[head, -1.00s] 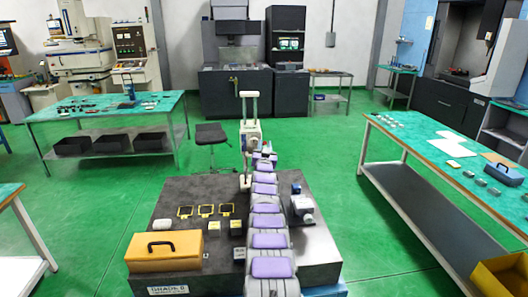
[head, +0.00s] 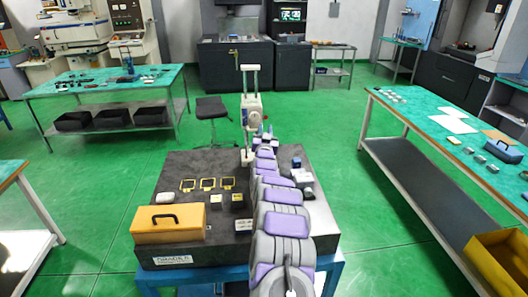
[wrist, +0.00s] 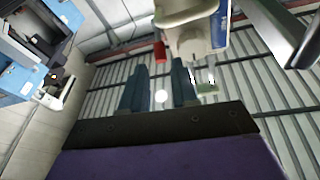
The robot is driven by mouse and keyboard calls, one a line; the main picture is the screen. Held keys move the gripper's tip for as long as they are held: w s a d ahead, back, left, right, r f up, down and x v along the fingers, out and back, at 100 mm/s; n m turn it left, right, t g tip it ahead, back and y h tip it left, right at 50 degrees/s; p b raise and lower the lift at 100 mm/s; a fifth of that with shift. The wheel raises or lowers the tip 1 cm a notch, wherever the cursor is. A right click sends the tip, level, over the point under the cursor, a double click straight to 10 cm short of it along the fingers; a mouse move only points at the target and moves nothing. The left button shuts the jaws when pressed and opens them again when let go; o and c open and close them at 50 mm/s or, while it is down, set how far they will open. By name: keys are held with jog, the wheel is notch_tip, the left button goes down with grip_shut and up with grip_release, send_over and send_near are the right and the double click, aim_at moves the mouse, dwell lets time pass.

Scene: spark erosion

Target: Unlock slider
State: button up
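A height gauge (head: 246,118) with a tall light frame stands upright at the back of the dark granite table. Its slider (head: 253,113), a white body with a red spot, sits partway up the frame. In the wrist view the white slider body (wrist: 185,28) is overhead, with a red knob (wrist: 160,52) on its left side and a blue panel on its right. My gripper (head: 265,139) is just right of the gauge and below the slider. In the wrist view my gripper's two dark fingers (wrist: 159,85) are apart with nothing visible between them, pointing up below the slider.
The granite table (head: 176,172) holds a yellow case (head: 168,224), several yellow-framed pieces, small blocks and a white device (head: 304,181) right of my arm. A green-topped bench (head: 470,135) stands on the right, another (head: 105,84) at back left. Green floor lies between.

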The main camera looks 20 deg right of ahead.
jog(key=p+v, duration=0.2)
jog(key=v, duration=0.9)
jog(key=shift+s, duration=0.2)
jog(key=shift+a+f, duration=0.1)
jog(key=shift+c, duration=0.3)
